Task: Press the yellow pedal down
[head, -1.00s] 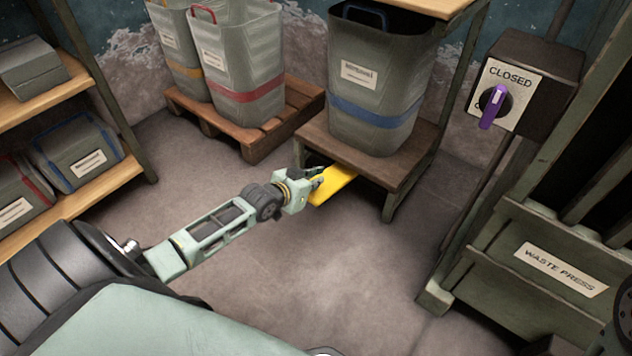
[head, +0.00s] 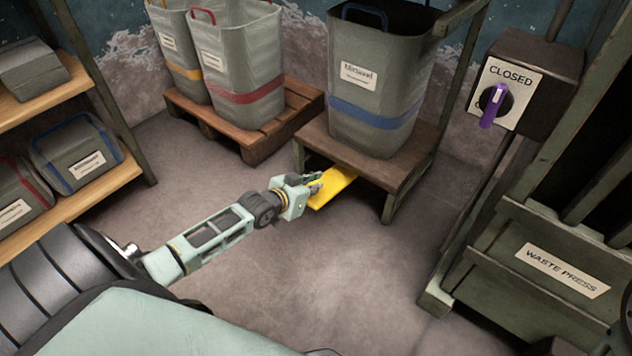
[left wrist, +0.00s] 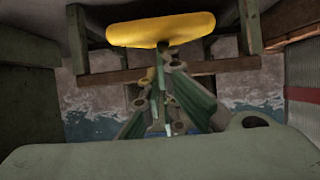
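The yellow pedal (head: 337,185) sticks out low from under the front of the wooden stand (head: 400,172). My left gripper (head: 317,182) is at the pedal's left side in the head view, its fingertips touching or very close to it. In the left wrist view the pedal (left wrist: 160,30) spans the top, and the fingers (left wrist: 162,62) come together at its edge. They look shut with nothing between them; exact contact is hard to see. My right gripper is not in view.
A grey bin (head: 375,95) with a blue band stands on the stand, its top open. Two more bins (head: 240,65) stand on a pallet (head: 270,140). Shelves are at left. The waste press (head: 560,270) and a purple switch (head: 493,106) marked CLOSED are at right. The middle floor is clear.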

